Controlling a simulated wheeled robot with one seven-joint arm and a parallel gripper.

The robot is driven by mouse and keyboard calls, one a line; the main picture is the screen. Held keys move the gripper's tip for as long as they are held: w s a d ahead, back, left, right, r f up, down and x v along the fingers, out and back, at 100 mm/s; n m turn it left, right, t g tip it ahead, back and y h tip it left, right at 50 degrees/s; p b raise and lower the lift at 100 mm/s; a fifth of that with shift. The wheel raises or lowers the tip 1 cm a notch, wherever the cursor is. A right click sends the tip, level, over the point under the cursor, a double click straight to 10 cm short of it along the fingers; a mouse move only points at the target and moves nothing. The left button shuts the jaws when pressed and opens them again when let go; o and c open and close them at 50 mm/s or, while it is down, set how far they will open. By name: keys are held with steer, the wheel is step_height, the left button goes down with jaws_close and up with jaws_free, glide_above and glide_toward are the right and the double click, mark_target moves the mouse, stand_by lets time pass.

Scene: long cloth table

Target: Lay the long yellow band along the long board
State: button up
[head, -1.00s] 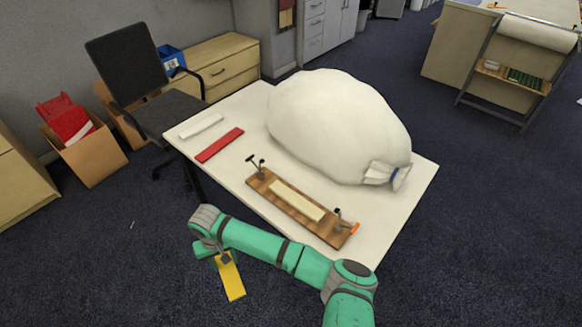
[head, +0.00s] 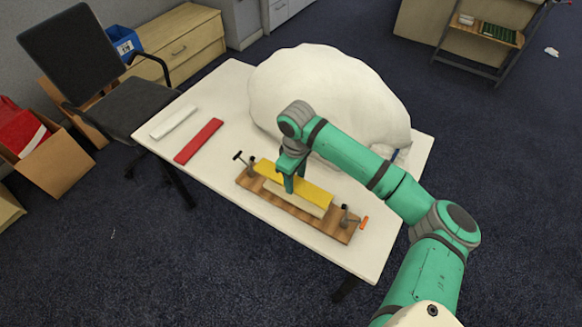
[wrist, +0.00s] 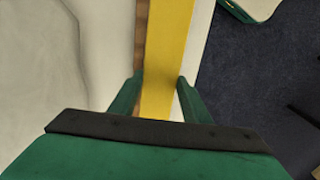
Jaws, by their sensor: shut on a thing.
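The long yellow band (head: 312,191) is in my gripper (head: 288,184), lined up along the wooden long board (head: 328,228) on the table. It is above or on the pale cream block (head: 296,202) on the board; I cannot tell whether they touch. My gripper is shut on the band from above, nearer its left part. In the wrist view the band (wrist: 166,50) runs lengthwise between the two green fingers (wrist: 158,97), with a narrow brown strip of board (wrist: 141,28) beside it.
Clamps stand at the board's left end (head: 249,163) and right end (head: 347,217), the latter by an orange piece. A big white sack (head: 320,90) bulges close behind. A red bar (head: 198,141) and a white bar (head: 173,122) lie on the table's (head: 210,180) clear left part.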

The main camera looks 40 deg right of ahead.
steer(key=shift+s+d+r, duration=0.1)
steer(key=shift+d+r, duration=0.15)
steer(key=shift+d, duration=0.35)
steer(key=shift+f, duration=4.15)
steer(key=shift+a, duration=0.1)
steer(key=o, duration=1.2)
step_height(320, 180, up, 11)
steer(key=shift+f, duration=0.15)
